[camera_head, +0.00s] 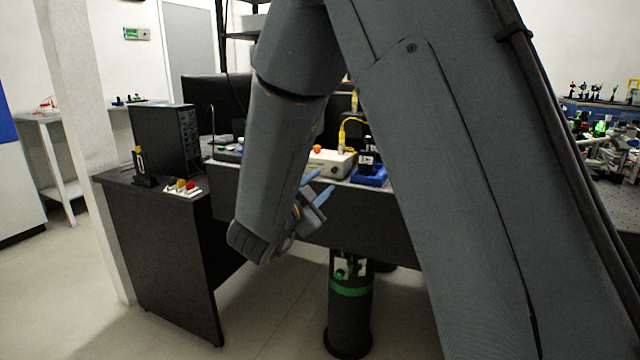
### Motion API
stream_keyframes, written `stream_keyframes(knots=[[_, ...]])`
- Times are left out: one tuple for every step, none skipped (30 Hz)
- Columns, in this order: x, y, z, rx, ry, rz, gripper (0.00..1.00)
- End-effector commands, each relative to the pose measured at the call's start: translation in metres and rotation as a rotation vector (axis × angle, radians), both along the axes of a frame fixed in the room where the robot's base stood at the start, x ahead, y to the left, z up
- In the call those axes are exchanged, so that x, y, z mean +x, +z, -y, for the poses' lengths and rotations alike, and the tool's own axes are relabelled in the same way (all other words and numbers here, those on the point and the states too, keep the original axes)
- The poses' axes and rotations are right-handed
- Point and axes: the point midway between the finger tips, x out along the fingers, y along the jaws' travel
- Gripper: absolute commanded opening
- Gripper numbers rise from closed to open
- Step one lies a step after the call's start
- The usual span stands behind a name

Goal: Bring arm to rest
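My arm hangs large across the middle and right of the head view, bent with its forearm pointing down. My gripper (318,187) is at the forearm's lower end, with two blue fingertips pointing up and to the right. The fingertips look apart, with no object visible between them. The gripper is in front of the dark side of the optical bench (369,226), below its top edge. Part of the gripper is hidden behind my wrist.
A black desk (160,252) at left carries a computer tower (165,138) and a small block with coloured knobs (184,188). A white instrument (331,163) and a blue tray (372,178) stand on the bench. Floor at lower left is clear.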

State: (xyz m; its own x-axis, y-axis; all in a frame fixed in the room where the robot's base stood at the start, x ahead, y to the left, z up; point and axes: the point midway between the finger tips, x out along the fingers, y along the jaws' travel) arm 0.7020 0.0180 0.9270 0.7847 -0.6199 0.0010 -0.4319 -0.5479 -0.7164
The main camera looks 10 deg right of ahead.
Motion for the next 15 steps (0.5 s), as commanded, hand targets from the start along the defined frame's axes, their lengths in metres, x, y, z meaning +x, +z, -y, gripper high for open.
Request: stream_keyframes(knots=[[0.0,0.0,-0.003,0.0,0.004,0.0,0.31],[0.0,0.0,-0.004,0.0,0.006,0.0,0.31],[0.0,0.0,-0.005,0.0,0.007,0.0,0.31],[0.0,0.0,-0.005,0.001,0.01,-0.001,0.31],[0.001,0.0,-0.006,0.003,0.014,-0.005,0.31],[0.002,-0.001,-0.007,0.007,0.026,-0.014,0.31],[0.003,-0.001,-0.008,0.011,0.039,-0.024,0.31],[0.005,-0.002,-0.009,0.018,0.057,-0.039,0.31],[0.008,-0.005,-0.012,0.029,0.089,-0.067,0.31],[0.01,-0.008,-0.015,0.038,0.12,-0.092,0.31],[0.012,-0.01,-0.019,0.047,0.155,-0.121,0.31],[0.014,-0.014,-0.024,0.059,0.207,-0.166,0.31],[0.014,-0.018,-0.029,0.066,0.249,-0.206,0.31],[0.013,-0.022,-0.035,0.072,0.295,-0.245,0.31],[0.011,-0.027,-0.043,0.078,0.354,-0.299,0.31]])
